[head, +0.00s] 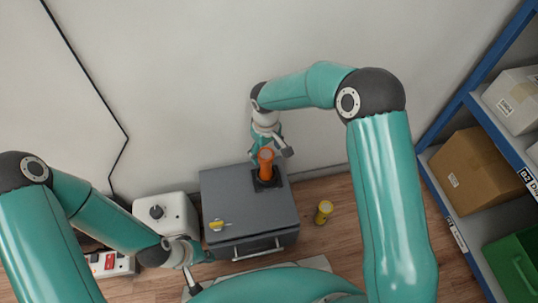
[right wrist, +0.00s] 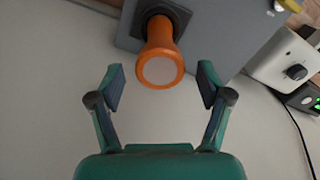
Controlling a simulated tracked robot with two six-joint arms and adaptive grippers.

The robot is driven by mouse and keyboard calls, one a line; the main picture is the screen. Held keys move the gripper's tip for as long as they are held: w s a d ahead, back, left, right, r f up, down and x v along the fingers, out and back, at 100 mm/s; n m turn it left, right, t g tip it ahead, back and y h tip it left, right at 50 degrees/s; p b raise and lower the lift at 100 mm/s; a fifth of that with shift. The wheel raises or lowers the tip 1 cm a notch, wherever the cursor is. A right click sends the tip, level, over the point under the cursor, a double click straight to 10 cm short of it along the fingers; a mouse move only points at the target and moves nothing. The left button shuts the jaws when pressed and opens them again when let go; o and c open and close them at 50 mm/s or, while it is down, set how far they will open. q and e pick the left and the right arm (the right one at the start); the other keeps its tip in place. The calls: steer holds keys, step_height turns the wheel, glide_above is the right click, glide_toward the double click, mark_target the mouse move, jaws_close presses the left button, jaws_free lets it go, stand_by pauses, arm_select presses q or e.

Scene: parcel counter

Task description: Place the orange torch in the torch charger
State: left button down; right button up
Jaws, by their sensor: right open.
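The orange torch (head: 266,160) stands upright in the black torch charger (head: 266,182) on top of a grey cabinet. In the right wrist view the torch (right wrist: 160,50) shows its pale round end, with its other end in the dark charger (right wrist: 135,18). My right gripper (head: 269,152) is open at the torch; in its wrist view the fingers (right wrist: 161,80) are spread to either side with clear gaps, not touching it. My left gripper (head: 196,268) is low at the cabinet's front left; whether its fingers are apart is unclear.
The grey cabinet (head: 240,205) has a yellow item (head: 217,225) on its front left. A yellow cylinder (head: 323,212) stands on the floor to the right. A white device (head: 175,212) stands at left. Shelving with boxes (head: 468,170) borders the right side.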

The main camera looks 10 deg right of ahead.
step_height(320, 180, up, 6)
steer(key=shift+f+p, duration=0.2)
steer(key=shift+p, duration=0.45)
